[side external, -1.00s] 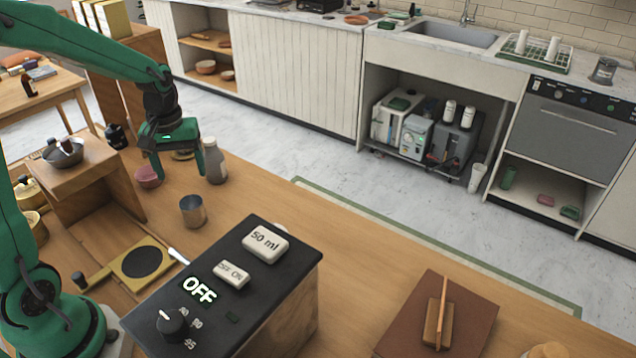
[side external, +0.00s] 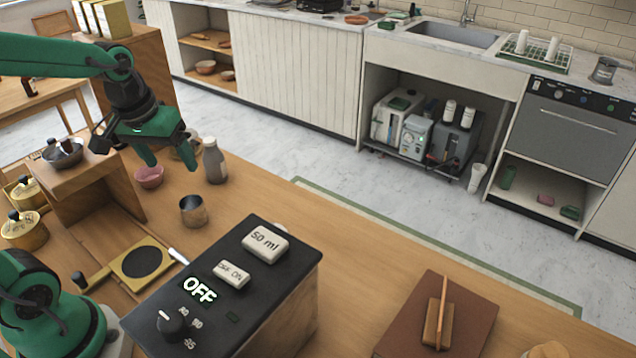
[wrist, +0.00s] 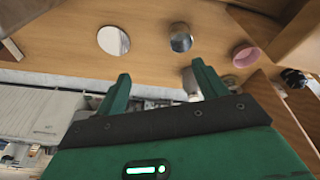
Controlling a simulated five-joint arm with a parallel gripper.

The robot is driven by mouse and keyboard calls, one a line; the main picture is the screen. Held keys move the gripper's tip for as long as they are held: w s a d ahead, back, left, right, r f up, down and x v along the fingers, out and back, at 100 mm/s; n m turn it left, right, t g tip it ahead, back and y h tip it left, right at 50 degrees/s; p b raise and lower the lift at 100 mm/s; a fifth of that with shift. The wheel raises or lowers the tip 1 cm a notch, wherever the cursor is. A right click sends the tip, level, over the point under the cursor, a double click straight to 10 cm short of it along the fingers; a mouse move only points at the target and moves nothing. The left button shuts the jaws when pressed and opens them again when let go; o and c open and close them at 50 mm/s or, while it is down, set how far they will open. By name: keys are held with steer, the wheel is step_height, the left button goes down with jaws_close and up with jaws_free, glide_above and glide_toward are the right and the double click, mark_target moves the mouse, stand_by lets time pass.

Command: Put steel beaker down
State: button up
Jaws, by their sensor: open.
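The steel beaker (side external: 193,211) stands upright on the wooden counter (side external: 235,203), left of the black control box, in the side external view. What looks like the same beaker (wrist: 181,38) shows near the top of the wrist view, beyond my fingers. My gripper (side external: 126,150) is open and raised, up and to the left of the beaker and apart from it. In the wrist view both fingers of my gripper (wrist: 162,73) are spread with nothing held between them.
A pink bowl (side external: 150,177) and a grey bottle (side external: 214,163) stand behind the beaker. A wooden stand (side external: 92,180) with a metal bowl is at left. The black control box (side external: 215,285) is in front.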

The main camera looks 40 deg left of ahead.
steer(key=s+d+r+m+t, duration=0.2)
steer(key=s+d+r+m, duration=0.1)
steer(key=s, duration=0.4)
steer(key=shift+s+d+r+m+t, duration=0.3)
steer(key=shift+d+m+t, duration=0.1)
steer(key=shift+d+m, duration=0.5)
